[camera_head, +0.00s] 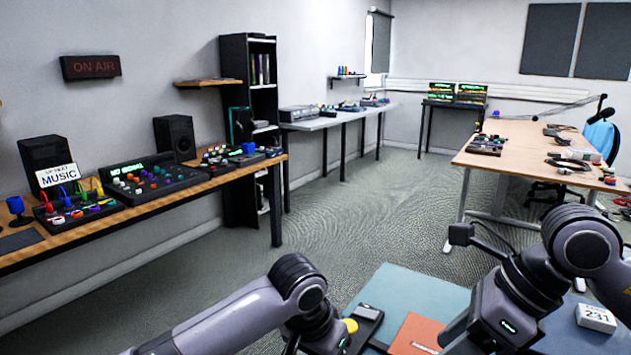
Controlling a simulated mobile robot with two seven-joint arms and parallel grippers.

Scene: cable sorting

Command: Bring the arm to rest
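My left arm (235,315) comes in from the lower left and bends down at its dark joint. Its hand (318,328) is at the bottom edge, left of the near table. My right arm (580,240) comes in from the right, and its grey hand (505,325) with a green light is low over the near table. The fingertips of both grippers are cut off by the bottom edge or hidden, so I cannot see whether they are open or shut. No held object shows at either hand.
The near table has a teal surface (400,292). A wooden desk (520,150) stands beyond. A bench with audio gear (215,182) runs along the left wall. Open carpet lies between.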

